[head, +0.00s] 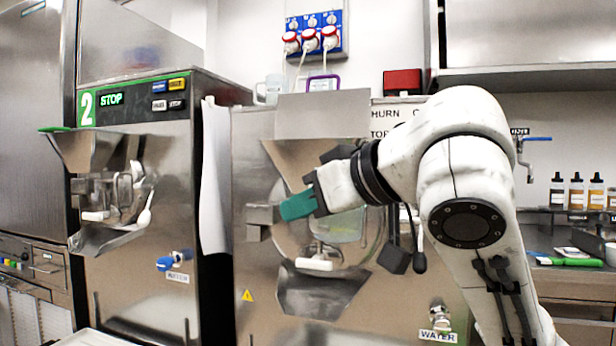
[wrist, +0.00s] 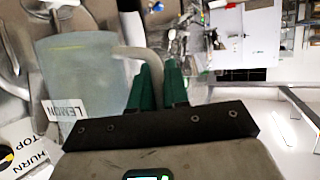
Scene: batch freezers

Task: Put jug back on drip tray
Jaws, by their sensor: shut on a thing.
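The jug (wrist: 85,75) is translucent, pale and greenish, with a white LEMON label, at the left of the wrist view. Its grey handle (wrist: 128,51) runs between the green fingers of my gripper (wrist: 159,68), which is shut on it. In the head view my gripper (head: 299,205) is in front of the middle freezer. The jug (head: 342,226) shows there as a pale shape behind the gripper, partly covered by it. A steel tray-like lip (head: 318,292), probably the drip tray, juts from the freezer front below the jug. I cannot tell the gap between them.
A white outlet handle (head: 314,264) sits just above the lip. A WATER tap (head: 438,318) is at lower right. The left freezer (head: 150,215) stands beside a hanging white sheet (head: 216,178). Bottles (head: 576,191) stand on the right shelf.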

